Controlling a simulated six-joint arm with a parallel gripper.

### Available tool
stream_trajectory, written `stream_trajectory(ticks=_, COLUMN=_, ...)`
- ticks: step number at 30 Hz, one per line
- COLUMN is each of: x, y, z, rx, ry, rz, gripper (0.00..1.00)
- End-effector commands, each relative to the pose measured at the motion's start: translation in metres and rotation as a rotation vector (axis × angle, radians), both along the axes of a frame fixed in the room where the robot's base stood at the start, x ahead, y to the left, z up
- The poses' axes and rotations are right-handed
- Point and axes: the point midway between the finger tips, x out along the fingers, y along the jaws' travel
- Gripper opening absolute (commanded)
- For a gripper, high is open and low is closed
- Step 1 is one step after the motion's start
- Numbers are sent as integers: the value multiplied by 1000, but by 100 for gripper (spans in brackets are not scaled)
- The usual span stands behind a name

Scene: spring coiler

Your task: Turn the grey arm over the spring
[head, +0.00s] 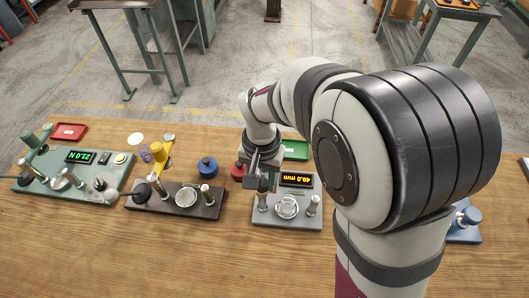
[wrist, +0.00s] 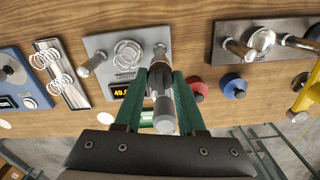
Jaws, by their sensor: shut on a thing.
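The grey station (head: 270,216) has a coil spring (head: 287,208) lying near its middle, between two metal posts. It also shows in the wrist view (wrist: 100,42), with the spring (wrist: 127,53) beside the display. The grey arm (wrist: 164,115) stands out from the post at one side of this station, beside the spring and not over it. My gripper (wrist: 162,84) is shut on the grey arm, one finger on each side. In the head view my gripper (head: 258,167) is at the station's left post, and its fingers partly hide the arm.
The station's display (head: 297,180) reads 49.0 mm, upside down. A red weight (head: 238,170) and a blue weight (head: 207,167) stand to the left. Farther left are a dark station (head: 150,205) with a yellow arm and a green station (head: 35,183). A green tray (head: 296,150) lies behind.

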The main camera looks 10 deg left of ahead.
Motion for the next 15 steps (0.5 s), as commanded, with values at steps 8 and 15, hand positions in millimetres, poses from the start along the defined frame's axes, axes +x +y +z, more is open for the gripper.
stream_trajectory(ticks=8, x=0, y=1, z=1, rx=2, ry=-1, rz=-1, gripper=0)
stream_trajectory(ticks=15, x=0, y=1, z=1, rx=2, ry=-1, rz=-32, gripper=0)
